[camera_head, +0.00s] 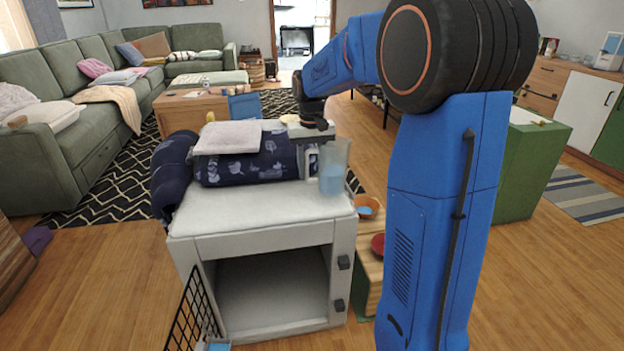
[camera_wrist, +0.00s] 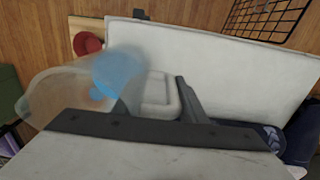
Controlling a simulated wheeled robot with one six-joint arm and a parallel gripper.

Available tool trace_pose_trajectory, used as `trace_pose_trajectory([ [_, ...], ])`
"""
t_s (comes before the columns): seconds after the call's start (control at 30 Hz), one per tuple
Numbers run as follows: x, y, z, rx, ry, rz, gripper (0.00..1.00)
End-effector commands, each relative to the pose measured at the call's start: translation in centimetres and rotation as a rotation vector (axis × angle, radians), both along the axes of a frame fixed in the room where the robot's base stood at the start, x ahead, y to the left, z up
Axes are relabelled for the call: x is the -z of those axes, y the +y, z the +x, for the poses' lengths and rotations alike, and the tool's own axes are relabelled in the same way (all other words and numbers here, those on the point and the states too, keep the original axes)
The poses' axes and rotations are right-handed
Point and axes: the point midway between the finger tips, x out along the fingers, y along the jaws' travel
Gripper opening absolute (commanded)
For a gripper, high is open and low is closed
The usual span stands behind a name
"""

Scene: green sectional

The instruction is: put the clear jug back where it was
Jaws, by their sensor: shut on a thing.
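The clear jug (camera_head: 333,168) shows blue in its lower part and stands out at the right side of the white cabinet's top (camera_head: 255,212). My gripper (camera_head: 319,148) is shut on the jug, at its left side in the head view. In the wrist view the see-through jug (camera_wrist: 68,92) lies left of my gripper (camera_wrist: 155,108), with a pale handle-like piece between the fingers. I cannot tell whether the jug's base touches the cabinet top or hangs just above it.
Dark blue patterned cloth (camera_head: 250,168) and a folded pink cloth (camera_head: 229,137) lie at the back of the cabinet top. Its front is clear. A low wooden unit with an orange bowl (camera_head: 367,207) and a red bowl (camera_head: 378,245) stands to the right.

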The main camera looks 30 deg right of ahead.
Motion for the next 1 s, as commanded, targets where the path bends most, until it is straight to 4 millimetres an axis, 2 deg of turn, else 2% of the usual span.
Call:
trace_pose_trajectory([
  [0.23,2.9,0.0,0.0,0.000,0.001,0.000,0.00],
  [0.63,3.4,0.0,0.0,0.000,0.000,0.000,0.00],
  [0.67,3.4,0.0,0.0,0.000,0.001,0.000,0.43],
  [0.7,3.4,0.0,0.0,0.000,0.001,0.000,0.52],
  [0.73,3.4,0.0,0.0,0.000,0.001,0.000,0.57],
  [1.0,3.4,0.0,0.0,0.000,0.000,0.000,0.57],
])
